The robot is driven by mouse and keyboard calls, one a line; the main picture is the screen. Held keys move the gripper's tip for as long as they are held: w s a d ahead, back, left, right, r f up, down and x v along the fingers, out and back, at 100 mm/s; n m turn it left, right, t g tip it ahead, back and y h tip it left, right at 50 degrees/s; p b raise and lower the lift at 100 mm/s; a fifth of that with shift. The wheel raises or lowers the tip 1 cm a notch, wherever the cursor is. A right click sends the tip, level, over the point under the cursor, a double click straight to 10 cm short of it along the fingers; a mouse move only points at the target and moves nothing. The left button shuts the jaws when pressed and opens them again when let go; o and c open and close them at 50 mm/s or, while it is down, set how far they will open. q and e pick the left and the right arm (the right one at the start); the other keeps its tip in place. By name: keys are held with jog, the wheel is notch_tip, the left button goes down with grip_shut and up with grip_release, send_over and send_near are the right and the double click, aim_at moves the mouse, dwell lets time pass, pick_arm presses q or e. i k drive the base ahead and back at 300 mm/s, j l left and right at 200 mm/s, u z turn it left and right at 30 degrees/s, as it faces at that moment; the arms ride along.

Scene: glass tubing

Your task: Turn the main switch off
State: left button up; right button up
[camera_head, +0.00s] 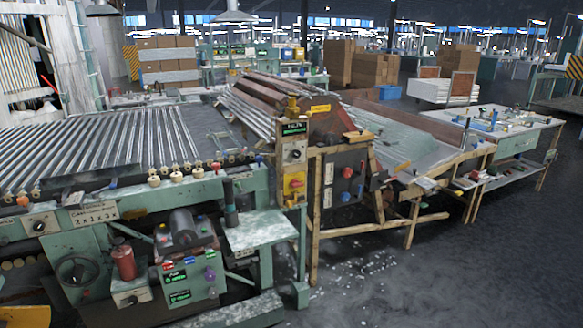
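A rotary switch with a red handle on a yellow plate (294,184) is on a narrow control post (292,155) near the middle of the view. It looks like a main switch, but I cannot read its position or any label on it. Above it on the post are a round dial (296,154) and a dark sign with green lettering (294,128). A dark panel with red and blue knobs (346,177) is to the right of the post. Neither of my grippers is in view.
A green machine with a roller bed (100,140) fills the left, with a small control box (190,275) in front. A wooden-framed bench with glass tubing (400,145) stands right of the post. A worktable (510,140) is farther right. The floor (440,275) at front right is clear.

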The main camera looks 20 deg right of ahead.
aim_at(295, 183)
jog(key=i+l, duration=0.2)
jog(key=l, duration=0.2)
jog(key=i+l, duration=0.2)
jog(key=l, duration=0.2)
jog(key=i+l, duration=0.2)
jog(key=l, duration=0.2)
jog(key=i+l, duration=0.2)
jog(key=l, duration=0.2)
